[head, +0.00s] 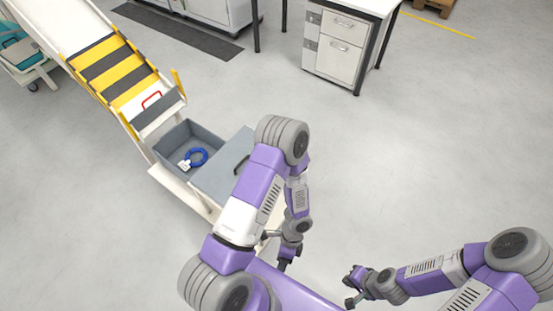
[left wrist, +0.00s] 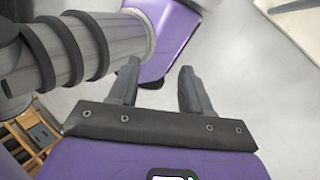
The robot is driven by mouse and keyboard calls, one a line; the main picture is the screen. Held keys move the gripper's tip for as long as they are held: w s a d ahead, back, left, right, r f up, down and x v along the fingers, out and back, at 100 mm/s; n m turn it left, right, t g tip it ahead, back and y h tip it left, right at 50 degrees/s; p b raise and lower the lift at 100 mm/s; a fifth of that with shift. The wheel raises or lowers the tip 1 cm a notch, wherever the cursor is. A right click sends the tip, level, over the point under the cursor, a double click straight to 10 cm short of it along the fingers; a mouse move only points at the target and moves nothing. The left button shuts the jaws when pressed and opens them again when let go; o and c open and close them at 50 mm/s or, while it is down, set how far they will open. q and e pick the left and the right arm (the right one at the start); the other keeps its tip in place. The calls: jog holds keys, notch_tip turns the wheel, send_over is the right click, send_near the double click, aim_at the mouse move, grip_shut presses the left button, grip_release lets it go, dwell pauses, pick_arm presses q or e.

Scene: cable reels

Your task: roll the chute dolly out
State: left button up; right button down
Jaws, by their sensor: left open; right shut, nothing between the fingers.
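The chute dolly (head: 182,191) is a low cream platform at the foot of the chute, left of my left arm. It bears an open grey bin (head: 164,158) with a blue cable coil (head: 197,155) and a white tag inside. A grey flat-topped box or lid (head: 216,172) with a dark handle sits beside the bin, partly hidden by my left arm. My left gripper (head: 281,264) points down near the dolly's near right end, apparently apart from it. It is open and empty in the left wrist view (left wrist: 160,68). My right gripper (head: 350,287) is shut and empty over the floor.
A drawer cabinet (head: 338,46) stands under a table at the back. A trolley (head: 27,62) stands far left. Floor right of the dolly is clear.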

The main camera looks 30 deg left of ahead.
pick_arm(q)
jog(key=w+a+r+m+t+y, duration=0.4)
jog(key=w+a+m+y, duration=0.65)
jog(key=m, duration=0.45)
jog(key=w+r+m+t+y, duration=0.2)
jog(key=w+r+m+t, duration=0.25)
jog(key=w, duration=0.25)
jog(key=w+r+m+t+y, duration=0.2)
jog(key=w+r+m+t, duration=0.15)
jog(key=w+m, duration=0.35)
jog(key=shift+n+t, duration=0.25)
jog(key=shift+t, duration=0.25)
jog(key=x, duration=0.5)
jog(key=b+x, duration=0.1)
jog(key=x, duration=0.2)
jog(key=shift+s+a+f, duration=0.1)
jog(key=shift+a+f, duration=0.2)
jog(key=shift+a, duration=0.5)
grip_shut()
